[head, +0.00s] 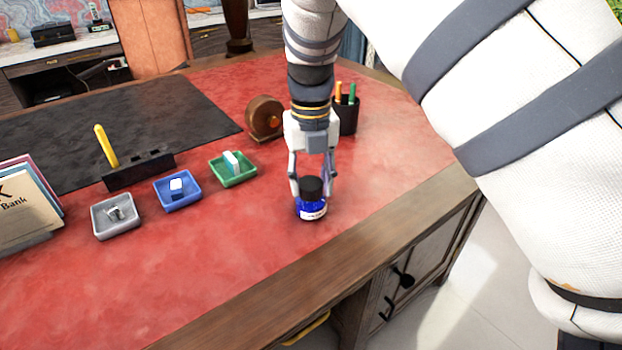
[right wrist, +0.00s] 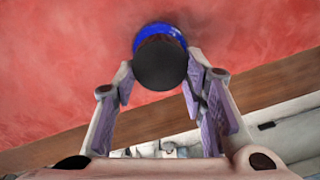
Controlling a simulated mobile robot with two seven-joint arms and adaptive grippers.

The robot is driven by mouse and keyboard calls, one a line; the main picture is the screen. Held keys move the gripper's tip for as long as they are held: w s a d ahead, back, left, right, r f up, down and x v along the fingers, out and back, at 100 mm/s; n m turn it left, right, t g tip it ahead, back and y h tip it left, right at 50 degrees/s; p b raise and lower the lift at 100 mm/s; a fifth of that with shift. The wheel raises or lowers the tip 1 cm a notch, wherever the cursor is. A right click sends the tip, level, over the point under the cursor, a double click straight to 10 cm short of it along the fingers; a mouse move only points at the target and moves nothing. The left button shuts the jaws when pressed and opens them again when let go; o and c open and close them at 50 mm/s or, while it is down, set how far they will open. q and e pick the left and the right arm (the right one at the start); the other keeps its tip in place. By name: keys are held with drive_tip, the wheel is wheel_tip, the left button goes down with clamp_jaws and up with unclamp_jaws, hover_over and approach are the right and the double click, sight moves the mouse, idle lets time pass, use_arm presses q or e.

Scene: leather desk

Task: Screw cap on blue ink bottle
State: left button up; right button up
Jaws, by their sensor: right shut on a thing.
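The blue ink bottle (head: 312,209) stands upright on the red desk top near its front edge. It has a white label. The black cap (head: 311,188) sits on top of the bottle; I cannot tell how tight it is. My right gripper (head: 313,190) points down with its fingers on both sides of the cap, shut on it. In the right wrist view the cap (right wrist: 160,63) lies between the fingertips and hides most of the bottle (right wrist: 158,33). My left gripper is not in view.
Grey (head: 115,228), blue (head: 178,204) and green (head: 233,180) trays with small items stand left of the bottle. A black pen cup (head: 347,116) and a brown tape roll (head: 264,118) stand behind. The wooden desk edge (head: 330,263) is close in front. The red surface at left front is clear.

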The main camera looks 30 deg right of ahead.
sight(311, 185)
drive_tip(key=o, duration=1.2)
drive_tip(key=shift+f, duration=0.1)
drive_tip(key=shift+c, duration=0.2)
wheel_tip(311, 185, up, 12)
